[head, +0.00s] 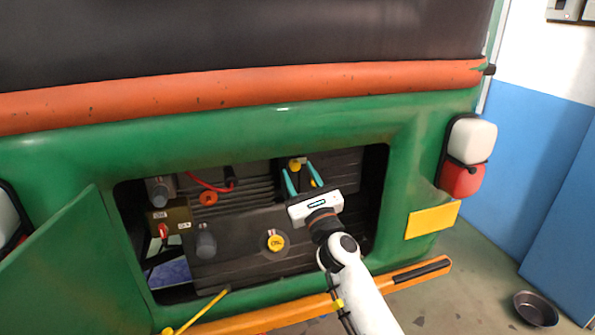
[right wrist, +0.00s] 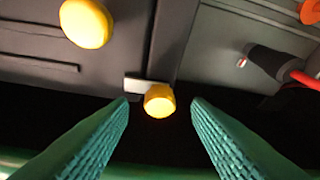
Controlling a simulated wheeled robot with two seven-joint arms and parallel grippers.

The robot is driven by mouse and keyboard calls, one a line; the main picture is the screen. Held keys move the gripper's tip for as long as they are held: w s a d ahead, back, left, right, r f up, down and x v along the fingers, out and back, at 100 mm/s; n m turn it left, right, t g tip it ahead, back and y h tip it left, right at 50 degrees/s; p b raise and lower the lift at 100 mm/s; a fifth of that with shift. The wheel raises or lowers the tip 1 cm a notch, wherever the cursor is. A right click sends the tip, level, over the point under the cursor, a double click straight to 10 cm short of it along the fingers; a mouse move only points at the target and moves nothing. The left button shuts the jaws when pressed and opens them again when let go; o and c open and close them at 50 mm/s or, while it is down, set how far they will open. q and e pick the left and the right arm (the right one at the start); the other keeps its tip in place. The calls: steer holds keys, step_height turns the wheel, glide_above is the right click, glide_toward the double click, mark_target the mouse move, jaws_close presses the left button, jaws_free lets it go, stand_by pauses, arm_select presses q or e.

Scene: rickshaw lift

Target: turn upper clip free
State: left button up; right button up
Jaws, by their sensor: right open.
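The upper clip is a yellow knob (head: 295,164) with a light flat tab, high in the open rear bay of the green rickshaw. In the right wrist view the knob (right wrist: 159,101) shows between the fingertips, its light tab reaching left. My right gripper (head: 297,169) has its teal fingers spread and pointing up into the bay. In the right wrist view its fingertips (right wrist: 160,103) stand on either side of the clip with a gap on both sides. I cannot tell how far the tips are from it in depth. My left gripper is out of view.
A second yellow knob (head: 315,183) sits close to the right finger. A red cable (head: 207,187), an orange cap (head: 208,198) and a yellow oil cap (head: 275,240) lie in the bay. The green hatch door (head: 75,275) hangs open at left. A metal bowl (head: 535,309) is on the floor.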

steer(key=shift+x, duration=0.95)
steer(key=shift+c, duration=0.3)
jaws_close()
